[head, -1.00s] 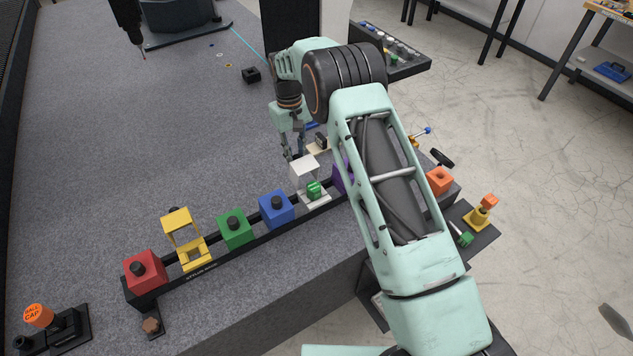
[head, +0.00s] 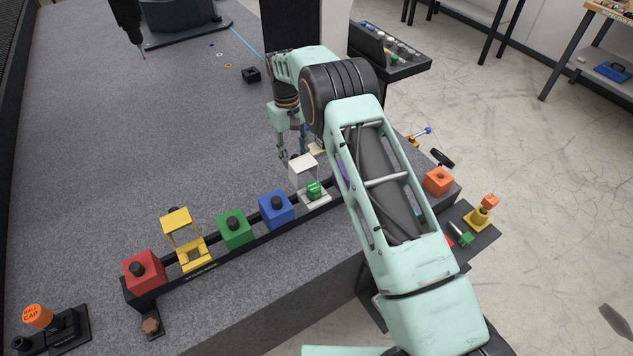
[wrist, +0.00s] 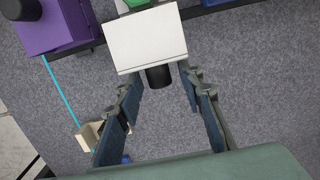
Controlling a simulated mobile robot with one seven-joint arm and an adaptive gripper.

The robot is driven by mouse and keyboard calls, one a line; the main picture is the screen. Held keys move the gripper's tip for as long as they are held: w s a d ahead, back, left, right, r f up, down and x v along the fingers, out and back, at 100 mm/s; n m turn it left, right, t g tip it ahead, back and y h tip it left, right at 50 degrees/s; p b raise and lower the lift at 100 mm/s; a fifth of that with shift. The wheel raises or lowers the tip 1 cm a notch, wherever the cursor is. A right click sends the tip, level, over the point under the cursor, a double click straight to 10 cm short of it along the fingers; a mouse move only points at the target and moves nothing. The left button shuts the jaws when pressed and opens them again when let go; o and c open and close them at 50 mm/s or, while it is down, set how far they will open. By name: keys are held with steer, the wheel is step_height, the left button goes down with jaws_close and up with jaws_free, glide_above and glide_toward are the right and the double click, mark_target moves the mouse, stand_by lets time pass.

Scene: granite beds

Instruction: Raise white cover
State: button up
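The white cover (head: 303,167) stands on the long black rail, tilted up above its white base (head: 318,199), with a green block (head: 314,189) showing under it. The cover also fills the top centre of the wrist view (wrist: 147,42), with a black knob sticking out past its near edge. My gripper (wrist: 160,80) is open, its two fingers spread on either side of the knob at that edge. I cannot tell whether a fingertip touches the cover. In the head view, my gripper (head: 290,162) is just behind the cover.
On the rail, a blue block (head: 277,208), a green block (head: 235,229), a raised yellow cover (head: 178,221) and a red block (head: 144,271) stand to the left. A purple block (wrist: 55,25) is close beside the white cover. The bed behind is mostly clear.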

steer(key=r, duration=0.2)
steer(key=r+p, duration=0.1)
steer(key=r, duration=0.1)
steer(key=r+p, duration=0.1)
steer(key=r, duration=0.1)
steer(key=shift+w+a, duration=0.2)
steer(key=shift+w, duration=0.1)
step_height(320, 180, up, 12)
steer(key=w, duration=0.1)
steer(key=shift+a, duration=0.4)
steer(key=shift+f, duration=0.1)
